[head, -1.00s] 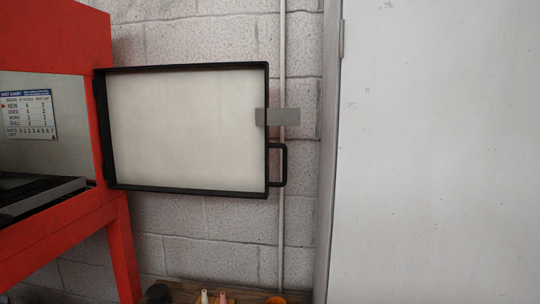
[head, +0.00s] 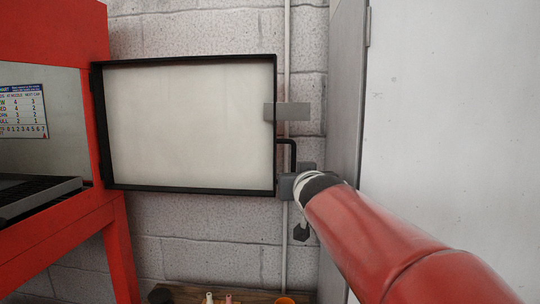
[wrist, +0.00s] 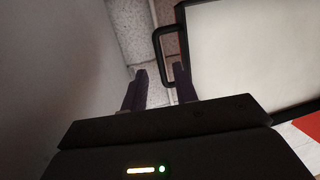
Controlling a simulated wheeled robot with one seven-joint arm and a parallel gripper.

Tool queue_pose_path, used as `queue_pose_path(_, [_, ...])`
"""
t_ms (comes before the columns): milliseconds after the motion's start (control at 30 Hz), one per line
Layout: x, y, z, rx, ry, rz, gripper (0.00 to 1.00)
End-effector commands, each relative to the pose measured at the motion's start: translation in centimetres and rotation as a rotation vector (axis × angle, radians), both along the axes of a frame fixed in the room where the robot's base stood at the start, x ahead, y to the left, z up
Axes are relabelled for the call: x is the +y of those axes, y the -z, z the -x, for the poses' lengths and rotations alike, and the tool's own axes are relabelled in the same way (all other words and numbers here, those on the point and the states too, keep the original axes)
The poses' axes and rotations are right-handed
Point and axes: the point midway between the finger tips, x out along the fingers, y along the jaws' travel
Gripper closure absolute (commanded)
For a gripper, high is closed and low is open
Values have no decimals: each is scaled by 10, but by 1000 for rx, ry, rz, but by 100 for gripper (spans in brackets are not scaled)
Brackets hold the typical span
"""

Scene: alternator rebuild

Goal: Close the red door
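The red cabinet (head: 55,35) stands at the left in the head view. Its door (head: 190,125), a black frame around a pale panel, is swung wide open to the right of the cabinet. A black handle (head: 292,152) sits on the door's free edge; it also shows in the wrist view (wrist: 158,52). My gripper (head: 294,209) is at the lower end of the handle. In the wrist view my gripper (wrist: 160,70) has its two dark fingers apart, the right one overlapping the handle's lower end. I cannot tell whether it touches.
A grey block wall (head: 210,245) is close behind the door. A large pale panel (head: 460,100) stands at the right, beside my arm. A grey plate (head: 290,112) sticks out from the door's edge above the handle. A wooden surface with small items (head: 245,296) lies below.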

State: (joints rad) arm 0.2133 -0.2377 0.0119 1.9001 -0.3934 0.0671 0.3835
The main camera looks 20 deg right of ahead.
Motion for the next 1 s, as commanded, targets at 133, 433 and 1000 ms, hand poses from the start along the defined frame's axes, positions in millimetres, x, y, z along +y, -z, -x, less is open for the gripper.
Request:
queue_pose_path(133, [-12,-29,-29,-119,-20,24,71])
queue_pose_path(433, [-20,-36,-62,-151,-28,29,71])
queue_pose_path(1000, [-29,-37,-112,-151,-28,29,71])
